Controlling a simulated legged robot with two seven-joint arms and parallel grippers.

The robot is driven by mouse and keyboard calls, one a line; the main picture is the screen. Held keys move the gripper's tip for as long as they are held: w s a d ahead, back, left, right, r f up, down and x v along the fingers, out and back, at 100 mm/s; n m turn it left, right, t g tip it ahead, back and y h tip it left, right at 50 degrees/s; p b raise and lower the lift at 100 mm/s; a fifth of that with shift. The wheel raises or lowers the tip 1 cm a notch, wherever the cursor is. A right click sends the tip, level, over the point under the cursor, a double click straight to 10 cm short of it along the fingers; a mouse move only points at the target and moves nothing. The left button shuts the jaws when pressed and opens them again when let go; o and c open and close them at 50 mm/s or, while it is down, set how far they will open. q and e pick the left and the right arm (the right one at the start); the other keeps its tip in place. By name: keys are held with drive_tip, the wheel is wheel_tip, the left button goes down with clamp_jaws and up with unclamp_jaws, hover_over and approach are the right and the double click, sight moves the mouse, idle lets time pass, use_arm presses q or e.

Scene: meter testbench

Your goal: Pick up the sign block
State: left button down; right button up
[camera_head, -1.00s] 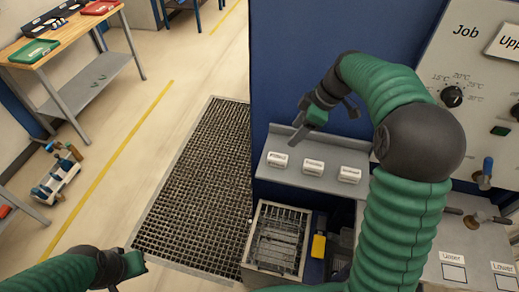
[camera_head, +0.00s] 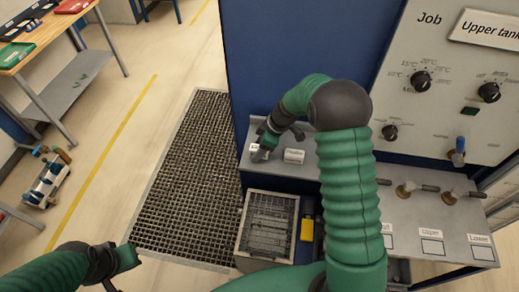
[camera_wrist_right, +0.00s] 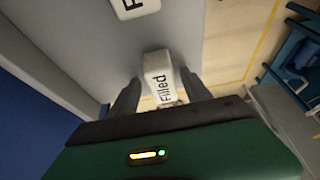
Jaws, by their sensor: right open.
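A white sign block reading "Filled" (camera_wrist_right: 160,75) sits between the two fingers of my right gripper (camera_wrist_right: 158,95) in the right wrist view. The fingers stand apart on either side of it; I cannot tell whether they touch it. In the head view my right gripper (camera_head: 262,150) is low over the left end of the grey shelf (camera_head: 285,170), at the leftmost block. A second white block (camera_head: 294,156) lies to its right on the shelf. A block edge with a cropped letter (camera_wrist_right: 135,7) shows in the wrist view. My left gripper (camera_head: 125,260) is at the lower left, away from the shelf.
A wire basket (camera_head: 268,225) and a yellow item (camera_head: 307,229) are below the shelf. A panel with knobs (camera_head: 450,80) and a bench with valves (camera_head: 425,205) stand to the right.

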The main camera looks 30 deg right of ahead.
drive_tip(key=shift+d+f, duration=0.1)
drive_tip(key=shift+d, duration=0.15)
drive_tip(key=c, duration=0.3)
drive_tip(key=shift+a+r, duration=0.2)
drive_tip(key=shift+a, duration=0.45)
clamp_jaws()
